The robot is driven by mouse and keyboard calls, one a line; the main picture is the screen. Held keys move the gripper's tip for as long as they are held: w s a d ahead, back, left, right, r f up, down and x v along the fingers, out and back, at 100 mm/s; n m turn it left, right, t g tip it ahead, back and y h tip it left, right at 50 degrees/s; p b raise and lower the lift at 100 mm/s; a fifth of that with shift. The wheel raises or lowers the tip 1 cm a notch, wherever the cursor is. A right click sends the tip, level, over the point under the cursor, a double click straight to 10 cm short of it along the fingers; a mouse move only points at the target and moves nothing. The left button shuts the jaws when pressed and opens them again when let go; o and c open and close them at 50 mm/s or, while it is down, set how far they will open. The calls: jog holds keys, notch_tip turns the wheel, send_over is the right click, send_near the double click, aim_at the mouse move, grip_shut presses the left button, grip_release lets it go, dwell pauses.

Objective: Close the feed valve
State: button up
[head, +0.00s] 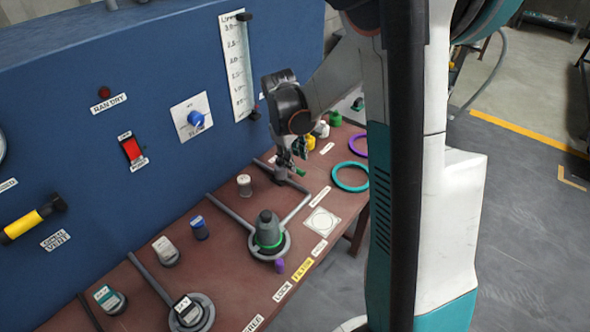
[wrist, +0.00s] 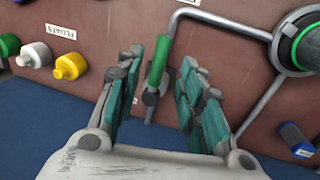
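A small valve with a green lever (wrist: 158,62) sits on a grey pipe on the brown bench top; I read no label naming it the feed valve. In the wrist view its lever lies between the two teal-padded fingers of my gripper (wrist: 163,72). The fingers are apart, with space visible on both sides of the lever, nearer on the left. In the head view my gripper (head: 290,158) is low over the pipe's far end, and a bit of the green lever (head: 302,169) shows beside it. The gripper hides most of the valve there.
A dark cone-topped vessel (head: 268,230) with a green ring stands at the pipe's near end. Green, yellow and white caps (head: 320,129) stand beyond my gripper. Teal (head: 350,187) and purple rings lie right. A blue panel (head: 130,190) with a yellow-handled vent rises behind the bench.

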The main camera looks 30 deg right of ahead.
jog(key=shift+w+d+f+b, duration=0.1)
jog(key=shift+d+f+b, duration=0.1)
jog(key=shift+f, duration=0.5)
jog(key=shift+s+d+f+b, duration=0.1)
jog(key=shift+f+b, duration=0.05)
jog(key=shift+f, duration=0.55)
jog(key=shift+w+d+f+b, duration=0.1)
jog(key=shift+f+b, duration=0.1)
jog(key=shift+f, duration=0.5)
grip_shut()
